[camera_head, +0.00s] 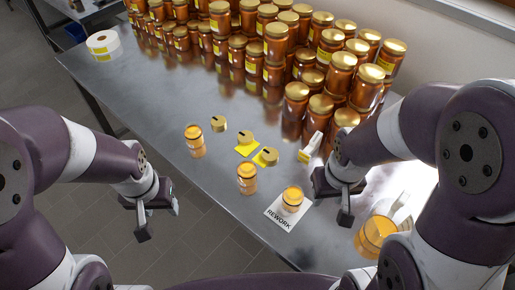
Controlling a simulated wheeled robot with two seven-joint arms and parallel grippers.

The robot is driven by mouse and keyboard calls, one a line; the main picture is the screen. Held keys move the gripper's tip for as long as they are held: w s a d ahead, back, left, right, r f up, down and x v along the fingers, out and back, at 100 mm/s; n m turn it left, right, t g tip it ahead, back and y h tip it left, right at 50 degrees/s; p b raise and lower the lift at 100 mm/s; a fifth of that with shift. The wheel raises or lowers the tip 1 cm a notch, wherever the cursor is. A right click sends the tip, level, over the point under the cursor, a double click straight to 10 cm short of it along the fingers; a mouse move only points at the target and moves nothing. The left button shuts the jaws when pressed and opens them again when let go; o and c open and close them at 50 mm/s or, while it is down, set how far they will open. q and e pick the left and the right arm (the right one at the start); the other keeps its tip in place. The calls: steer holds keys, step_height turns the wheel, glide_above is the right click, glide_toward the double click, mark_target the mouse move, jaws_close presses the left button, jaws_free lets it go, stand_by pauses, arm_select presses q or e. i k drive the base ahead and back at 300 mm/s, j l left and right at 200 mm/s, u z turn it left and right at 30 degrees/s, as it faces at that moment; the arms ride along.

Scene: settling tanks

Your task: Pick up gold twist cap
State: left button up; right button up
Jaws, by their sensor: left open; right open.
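Several gold cap-like pieces stand on the metal table: one (218,124) at the left, one (247,138) on a yellow square, and one (269,156) partly over another yellow square. Each has a dark mark on top. Which one is the twist cap I cannot tell. My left gripper (150,222) is open and empty, off the table's front edge, left of and apart from the caps. My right gripper (340,200) is open, right of the caps and beside the rework card; its fingers are partly hidden by its own body.
Amber jars (195,141) and (247,179) stand near the caps; another jar (292,199) is on the REWORK card (277,217). A white-and-yellow object (310,147) lies right of the caps. Stacked jars (275,50) fill the back.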

mark_target(244, 137)
steer(key=i+j+z, duration=0.3)
steer(key=i+j, duration=0.15)
steer(key=j, duration=0.15)
steer(key=i+j+z, duration=0.15)
steer(key=j, duration=0.2)
steer(key=i+j+z, duration=0.15)
steer(key=j, duration=0.2)
steer(key=i+j+z, duration=0.15)
steer(key=j, duration=0.25)
steer(key=z, duration=0.75)
